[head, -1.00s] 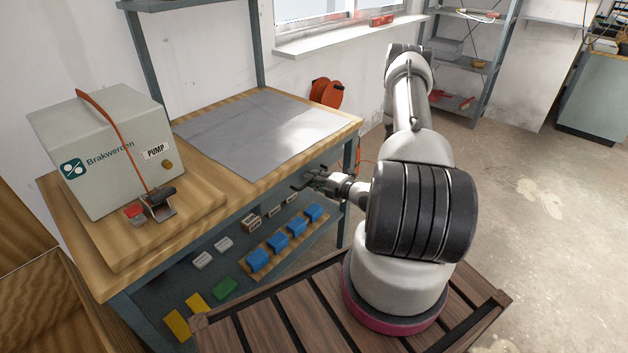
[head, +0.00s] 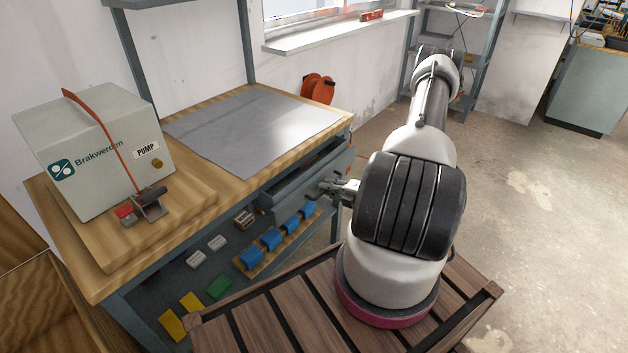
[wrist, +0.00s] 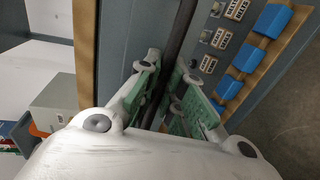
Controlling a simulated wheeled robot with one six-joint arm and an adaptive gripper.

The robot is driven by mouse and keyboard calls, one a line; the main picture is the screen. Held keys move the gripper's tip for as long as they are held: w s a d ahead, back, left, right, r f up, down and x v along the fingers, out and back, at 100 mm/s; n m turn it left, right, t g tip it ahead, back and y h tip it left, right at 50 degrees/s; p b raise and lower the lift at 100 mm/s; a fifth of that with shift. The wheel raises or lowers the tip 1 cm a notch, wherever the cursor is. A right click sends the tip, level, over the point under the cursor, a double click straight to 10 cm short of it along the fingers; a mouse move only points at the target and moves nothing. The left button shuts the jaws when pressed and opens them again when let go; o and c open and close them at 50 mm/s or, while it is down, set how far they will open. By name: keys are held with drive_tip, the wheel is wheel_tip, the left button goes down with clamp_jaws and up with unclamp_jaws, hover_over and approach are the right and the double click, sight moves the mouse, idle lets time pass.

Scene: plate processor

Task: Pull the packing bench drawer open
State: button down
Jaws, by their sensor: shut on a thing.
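The packing bench drawer (head: 290,188) is a grey-blue drawer under the right part of the wooden bench top (head: 255,160). It stands partly out, with a dark gap showing its inside below the bench edge. My gripper (head: 328,187) is at the drawer's front, to the right in the head view. In the wrist view my gripper (wrist: 165,100) has its green-padded fingers on either side of a dark bar (wrist: 180,40), which looks like the drawer handle. The fingers are shut on it. The fingertips' exact contact is partly hidden.
A pump box (head: 95,150) stands on the left of the bench, and a grey mat (head: 250,128) lies on its right. Below are blue bins (head: 270,238) on a lower shelf. A slatted wooden surface (head: 300,300) is under my arm. Open floor (head: 540,220) lies to the right.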

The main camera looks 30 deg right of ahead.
drive_tip(key=f+v, duration=0.2)
drive_tip(key=v, duration=0.7)
drive_tip(key=f+v, duration=0.2)
drive_tip(key=v, duration=0.7)
drive_tip(key=shift+s, duration=0.6)
drive_tip(key=shift+d, duration=0.15)
drive_tip(key=c, duration=1.8)
unclamp_jaws()
drive_tip(key=shift+r, duration=0.1)
drive_tip(key=v, duration=1.2)
